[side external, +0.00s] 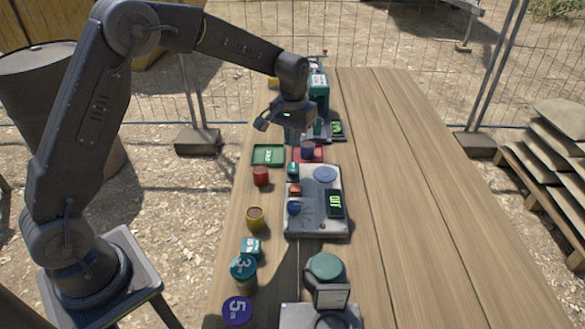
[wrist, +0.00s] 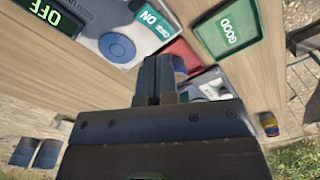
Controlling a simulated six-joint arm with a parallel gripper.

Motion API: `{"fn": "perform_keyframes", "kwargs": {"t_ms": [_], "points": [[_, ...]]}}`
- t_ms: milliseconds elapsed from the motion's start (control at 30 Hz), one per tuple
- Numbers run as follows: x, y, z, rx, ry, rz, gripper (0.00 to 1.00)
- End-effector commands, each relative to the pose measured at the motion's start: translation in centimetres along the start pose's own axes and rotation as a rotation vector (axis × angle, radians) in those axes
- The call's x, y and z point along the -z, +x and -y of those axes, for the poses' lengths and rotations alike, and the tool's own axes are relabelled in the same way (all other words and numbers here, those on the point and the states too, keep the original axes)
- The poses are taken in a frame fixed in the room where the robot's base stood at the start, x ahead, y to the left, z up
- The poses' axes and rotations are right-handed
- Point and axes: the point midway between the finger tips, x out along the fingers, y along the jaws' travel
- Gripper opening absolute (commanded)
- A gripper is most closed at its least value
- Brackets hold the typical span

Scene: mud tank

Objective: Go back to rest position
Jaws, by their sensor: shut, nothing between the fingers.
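My gripper (side external: 290,122) hangs from the arm above the back part of the wooden table, near the green and red trays. In the wrist view its fingers (wrist: 157,80) are together with nothing between them. The green tray (side external: 268,155) lies flat, and its GOOD label shows in the wrist view (wrist: 228,30). The red tray (side external: 295,158) is beside it with a blue cylinder (side external: 308,149) at it. The red tray is partly hidden behind the fingers in the wrist view (wrist: 182,50).
A grey device (side external: 326,187) with an OFF display stands mid-table. Red (side external: 261,176) and yellow (side external: 255,218) cylinders stand along the left edge. Several labelled items and another device (side external: 325,267) are nearer. A green device (side external: 318,90) stands behind. The table's right side is clear.

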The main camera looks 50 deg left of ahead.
Motion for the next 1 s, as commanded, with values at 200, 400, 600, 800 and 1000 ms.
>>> {"fn": "perform_keyframes", "kwargs": {"t_ms": [200, 400, 600, 800, 1000], "points": [[0.0, -0.6, 0.0, 0.0, 0.0, 0.001, 0.0], [-0.1, -0.6, 0.0, 0.0, 0.0, 0.0, 0.0], [-1.9, -3.6, 0.0, -0.008, 0.021, -0.043, 0.0], [-7.6, -9.7, 0.5, -0.026, 0.075, -0.145, 0.0], [-14.5, -13.6, 1.4, -0.041, 0.132, -0.251, 0.0]]}}
